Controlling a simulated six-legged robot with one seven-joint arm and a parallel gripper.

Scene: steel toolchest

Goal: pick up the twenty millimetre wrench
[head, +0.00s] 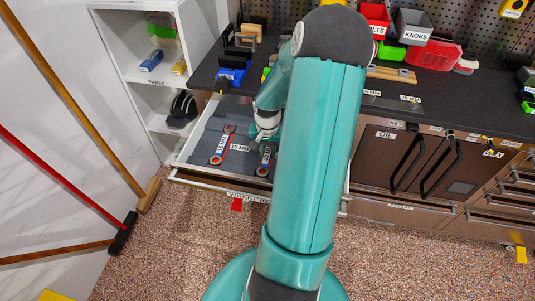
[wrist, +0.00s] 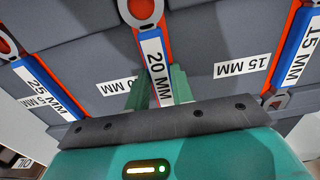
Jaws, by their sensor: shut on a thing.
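The twenty millimetre wrench (wrist: 155,66) has a red and blue handle with a white "20 MM" label and runs up the middle of the wrist view. My gripper (wrist: 158,88) is shut on its handle, with a teal finger on each side. In the head view, the wrench (head: 265,160) shows in part in the open drawer, below my gripper (head: 266,137); my arm hides much of that area. I cannot tell whether the wrench is clear of the drawer floor.
In the wrist view, a 25 MM wrench (wrist: 40,88) lies to the left and a 15 MM wrench (wrist: 294,52) to the right. The grey-lined drawer (head: 190,160) stands open under the dark worktop (head: 440,108). White shelves (head: 130,70) stand left of it.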

